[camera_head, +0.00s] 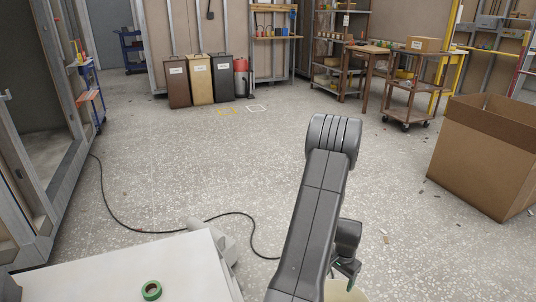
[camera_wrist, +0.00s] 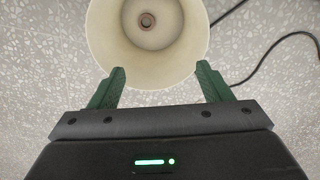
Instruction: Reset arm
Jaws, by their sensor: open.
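My arm reaches forward and folds down at the lower middle of the head view. My gripper (camera_head: 347,268) hangs low beside it, partly hidden by my arm. In the wrist view my gripper (camera_wrist: 160,84) is open, with its two green fingers wide apart. A cream round bowl-like vessel (camera_wrist: 148,50) with a drain hole at its centre lies beyond the fingertips in the wrist view. The fingertips overlap its near rim in the picture; I cannot tell whether they touch it. Only a small cream part of it (camera_head: 345,293) shows at the bottom of the head view.
A white surface with green tape (camera_head: 151,290) is at lower left. A black cable (camera_head: 120,228) crosses the floor. A large open cardboard box (camera_head: 482,155) stands right. Three bins (camera_head: 201,80) and a wheeled cart (camera_head: 409,97) stand at the back. The middle floor is mostly clear.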

